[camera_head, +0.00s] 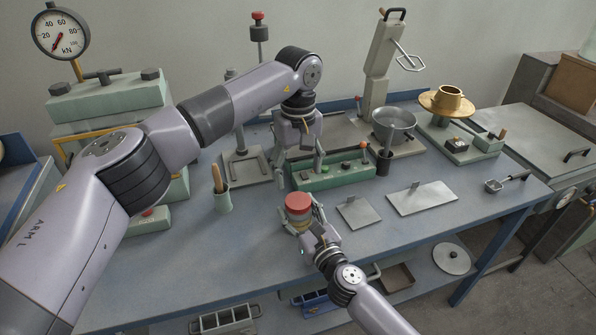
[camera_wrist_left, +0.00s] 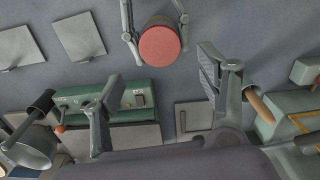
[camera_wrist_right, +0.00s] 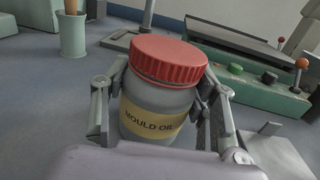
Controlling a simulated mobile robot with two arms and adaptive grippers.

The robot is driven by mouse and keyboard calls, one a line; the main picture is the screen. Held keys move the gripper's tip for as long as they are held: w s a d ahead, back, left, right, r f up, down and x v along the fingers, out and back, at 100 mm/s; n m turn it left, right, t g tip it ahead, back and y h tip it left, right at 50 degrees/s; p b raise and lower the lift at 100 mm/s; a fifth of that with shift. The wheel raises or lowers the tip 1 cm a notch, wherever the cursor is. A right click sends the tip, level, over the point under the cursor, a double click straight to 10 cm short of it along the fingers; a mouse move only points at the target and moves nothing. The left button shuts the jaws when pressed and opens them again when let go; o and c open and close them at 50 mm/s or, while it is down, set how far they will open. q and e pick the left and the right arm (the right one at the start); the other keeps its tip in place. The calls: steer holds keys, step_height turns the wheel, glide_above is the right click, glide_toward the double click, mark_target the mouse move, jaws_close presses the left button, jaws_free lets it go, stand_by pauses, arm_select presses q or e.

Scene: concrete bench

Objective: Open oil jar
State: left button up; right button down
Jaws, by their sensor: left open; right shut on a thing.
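The oil jar (camera_wrist_right: 150,112) is grey with a yellow "MOULD OIL" label and a ribbed red lid (camera_wrist_right: 168,60). The lid sits on the jar. My right gripper (camera_wrist_right: 160,118) is shut around the jar's body from the front, and the jar looks upright at the bench's front part. In the head view the red lid (camera_head: 298,202) shows between the fingers of my right gripper (camera_head: 303,216). My left gripper (camera_head: 300,172) is open and empty, above and behind the jar. In the left wrist view the red lid (camera_wrist_left: 160,44) is apart from the open left fingers (camera_wrist_left: 160,95).
A green control box (camera_head: 330,172) stands behind the jar. A cup with a wooden handle (camera_head: 222,200) is to the left. Flat metal plates (camera_head: 422,198) lie to the right. A mixer with a bowl (camera_head: 394,122) stands behind. The bench front left of the jar is clear.

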mark_target(298, 200)
arm_select(q)
steer(key=m, duration=0.5)
steer(key=shift+m, duration=0.4)
steer(key=shift+f, duration=4.05)
